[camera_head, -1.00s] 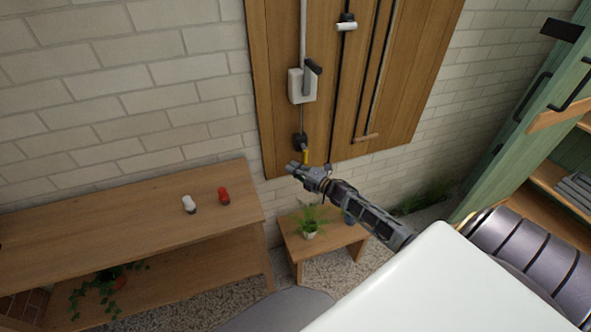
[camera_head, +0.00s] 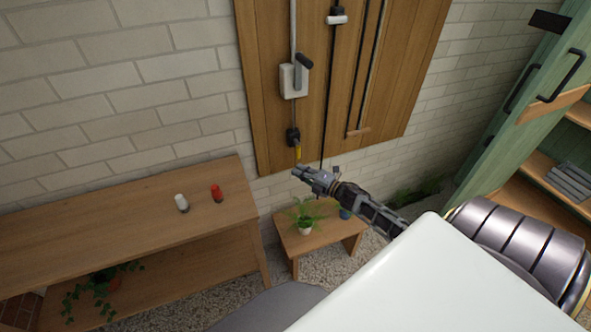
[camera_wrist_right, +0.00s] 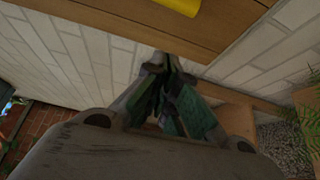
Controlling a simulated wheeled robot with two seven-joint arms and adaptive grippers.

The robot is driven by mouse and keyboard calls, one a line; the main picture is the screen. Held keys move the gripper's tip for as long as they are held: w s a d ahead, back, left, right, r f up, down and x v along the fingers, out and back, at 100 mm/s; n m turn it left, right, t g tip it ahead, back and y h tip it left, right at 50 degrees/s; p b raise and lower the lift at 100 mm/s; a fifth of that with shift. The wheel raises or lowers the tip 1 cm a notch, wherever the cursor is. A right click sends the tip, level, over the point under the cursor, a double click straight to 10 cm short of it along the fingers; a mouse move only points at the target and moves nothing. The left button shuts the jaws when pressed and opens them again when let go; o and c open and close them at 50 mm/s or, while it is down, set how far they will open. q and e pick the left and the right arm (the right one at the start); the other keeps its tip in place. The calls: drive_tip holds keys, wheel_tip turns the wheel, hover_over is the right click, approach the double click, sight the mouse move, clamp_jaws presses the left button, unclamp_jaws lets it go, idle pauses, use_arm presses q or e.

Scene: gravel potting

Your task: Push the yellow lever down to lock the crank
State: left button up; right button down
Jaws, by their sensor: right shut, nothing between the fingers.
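The yellow lever (camera_head: 298,153) hangs downward from a small black mount (camera_head: 293,136) low on the wooden wall panel. It also shows as a yellow edge at the top of the right wrist view (camera_wrist_right: 180,4), cut off by the frame. My right gripper (camera_head: 297,171) is shut and empty, just below the lever in the head view. Its closed fingertips (camera_wrist_right: 168,62) appear apart from the lever in the wrist view. A grey box (camera_head: 291,81) with a dark handle (camera_head: 304,61), perhaps the crank, sits higher on the panel. My left gripper is out of view.
A small wooden bench with a potted plant (camera_head: 305,225) stands below the panel. A wooden table (camera_head: 120,215) with a white and a red-topped shaker (camera_head: 217,193) is at left. A green cabinet (camera_head: 510,110) stands at right.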

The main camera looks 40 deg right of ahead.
drive_tip(key=shift+v, duration=1.8)
